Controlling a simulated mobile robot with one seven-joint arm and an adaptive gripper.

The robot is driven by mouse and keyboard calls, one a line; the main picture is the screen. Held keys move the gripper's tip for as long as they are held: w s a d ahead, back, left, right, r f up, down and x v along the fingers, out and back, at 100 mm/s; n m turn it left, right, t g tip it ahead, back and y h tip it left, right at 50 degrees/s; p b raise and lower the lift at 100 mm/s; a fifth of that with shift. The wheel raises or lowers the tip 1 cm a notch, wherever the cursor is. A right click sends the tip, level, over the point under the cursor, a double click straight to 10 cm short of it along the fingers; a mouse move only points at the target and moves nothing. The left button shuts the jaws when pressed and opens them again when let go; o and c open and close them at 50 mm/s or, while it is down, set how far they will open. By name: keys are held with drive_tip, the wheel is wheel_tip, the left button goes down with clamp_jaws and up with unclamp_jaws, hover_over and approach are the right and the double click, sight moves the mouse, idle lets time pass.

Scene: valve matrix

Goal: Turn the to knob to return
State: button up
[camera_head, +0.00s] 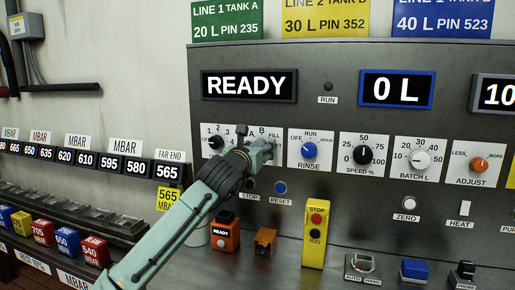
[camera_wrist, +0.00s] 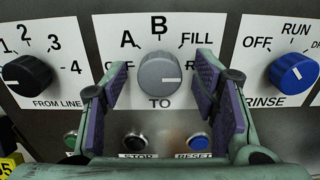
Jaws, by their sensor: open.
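The TO knob (camera_wrist: 160,74) is grey and round, and sits in the middle of the wrist view. Its white mark lies on its right side and points right. Labels A, B and FILL show around it; an "R" label at the right and one at the left are partly hidden by my fingers. My gripper (camera_wrist: 162,82) is open, with one purple-padded finger on each side of the knob. Gaps show between pads and knob. In the head view my gripper (camera_head: 262,150) is at the panel and covers most of the knob.
The black FROM LINE knob (camera_wrist: 28,75) is close on the left and the blue RINSE knob (camera_wrist: 292,73) on the right. STOP (camera_wrist: 135,141) and RESET (camera_wrist: 198,141) buttons sit below. The yellow STOP/JOG box (camera_head: 316,233) stands below the panel.

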drive_tip(key=shift+s, duration=0.1)
drive_tip(key=v, duration=1.2)
